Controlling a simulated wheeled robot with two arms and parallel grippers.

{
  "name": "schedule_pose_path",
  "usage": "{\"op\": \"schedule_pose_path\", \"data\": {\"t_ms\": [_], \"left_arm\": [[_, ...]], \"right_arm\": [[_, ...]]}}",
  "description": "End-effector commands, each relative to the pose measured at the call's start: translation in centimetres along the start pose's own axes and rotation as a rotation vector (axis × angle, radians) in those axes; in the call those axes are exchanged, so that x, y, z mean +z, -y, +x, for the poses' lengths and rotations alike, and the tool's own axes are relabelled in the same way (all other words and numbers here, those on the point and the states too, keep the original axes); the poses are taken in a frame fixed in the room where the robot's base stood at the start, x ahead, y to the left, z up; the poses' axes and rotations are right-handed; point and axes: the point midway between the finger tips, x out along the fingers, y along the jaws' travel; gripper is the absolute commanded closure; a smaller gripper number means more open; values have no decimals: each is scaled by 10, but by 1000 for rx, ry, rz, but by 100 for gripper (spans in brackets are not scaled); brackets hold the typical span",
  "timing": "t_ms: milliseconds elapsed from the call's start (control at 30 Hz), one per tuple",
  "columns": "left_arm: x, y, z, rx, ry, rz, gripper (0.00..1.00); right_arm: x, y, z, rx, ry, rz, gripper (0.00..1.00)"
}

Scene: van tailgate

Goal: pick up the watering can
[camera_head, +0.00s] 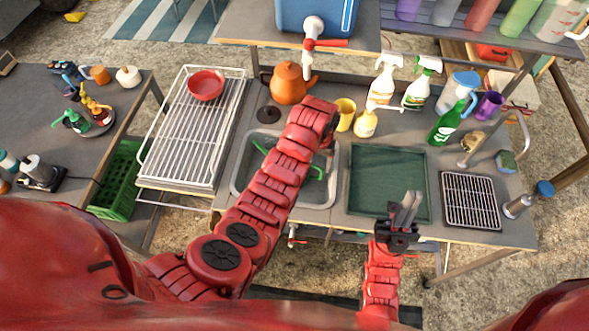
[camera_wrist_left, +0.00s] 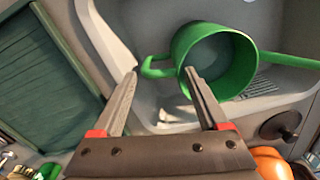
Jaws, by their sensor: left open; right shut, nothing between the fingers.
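The green watering can (camera_wrist_left: 232,78) sits in the grey sink (camera_wrist_left: 283,108). In the head view my left arm covers most of it, and only green parts (camera_head: 317,173) show beside the arm. In the left wrist view its round open body is right of centre, its loop handle (camera_wrist_left: 148,68) points left and its spout (camera_wrist_left: 290,61) points right. My left gripper (camera_wrist_left: 159,77) is open and empty, with the handle seen between its fingertips; I cannot tell how far below them it is. My right gripper (camera_head: 407,208) is shut and empty above the counter's front, right of the sink.
A dark green tray (camera_head: 388,180) lies right of the sink, with a black grill (camera_head: 470,200) beyond it. An orange kettle (camera_head: 289,84) and a yellow cup (camera_head: 345,113) stand behind the sink. A white rack (camera_head: 180,150) is left of it.

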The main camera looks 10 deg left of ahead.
Motion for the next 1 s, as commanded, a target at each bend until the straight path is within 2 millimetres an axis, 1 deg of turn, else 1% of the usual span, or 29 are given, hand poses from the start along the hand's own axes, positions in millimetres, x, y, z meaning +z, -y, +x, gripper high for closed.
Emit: {"op": "schedule_pose_path", "data": {"t_ms": [33,100,367,633,700,867,900,967,1000], "left_arm": [[2,0,14,0,6,0,24],[1,0,24,0,3,0,24],[0,0,39,-1,1,1,24],[1,0,82,0,4,0,24],[1,0,86,0,2,0,24],[0,0,83,0,0,0,24],[0,0,83,0,-1,0,25],[0,0,83,0,-1,0,36],[0,0,83,0,-1,0,43]], "right_arm": [[1,0,-7,0,0,0,100],[2,0,-11,0,0,0,100],[3,1,-16,0,0,0,100],[7,2,-40,0,0,0,100],[7,2,-41,0,0,0,100],[6,2,-38,0,0,0,100],[6,2,-38,0,0,0,100],[6,2,-38,0,0,0,100],[6,2,-38,0,0,0,100]]}}
